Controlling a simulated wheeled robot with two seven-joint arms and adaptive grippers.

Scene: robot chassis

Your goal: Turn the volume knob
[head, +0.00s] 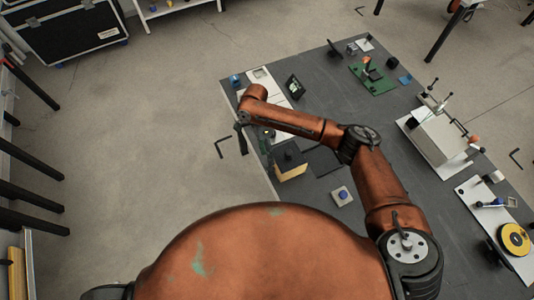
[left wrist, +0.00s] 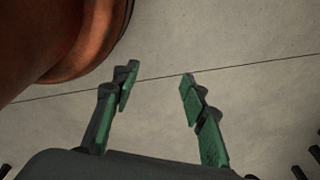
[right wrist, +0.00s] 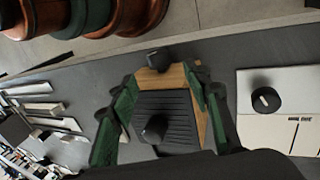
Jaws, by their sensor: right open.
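In the right wrist view, a black knob (right wrist: 158,60) stands at the far wooden edge of a ribbed black box with wooden sides (right wrist: 176,104). A second black knob (right wrist: 154,128) stands on its ribbed top. My right gripper (right wrist: 160,82) is open above the box, its green-padded fingers on either side. Contact is not clear. Another round black knob (right wrist: 266,100) sits on a white plate to the right; its lettering is too small to read. I cannot tell which is the volume knob. In the head view my arm partly hides my right gripper (head: 266,146). My left gripper (left wrist: 160,82) is open and empty over the floor.
The dark table (head: 325,60) also holds a green board (head: 378,84), a white box-shaped device (head: 440,135), a yellow reel (head: 514,239) and a blue button on a pale base (head: 342,196).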

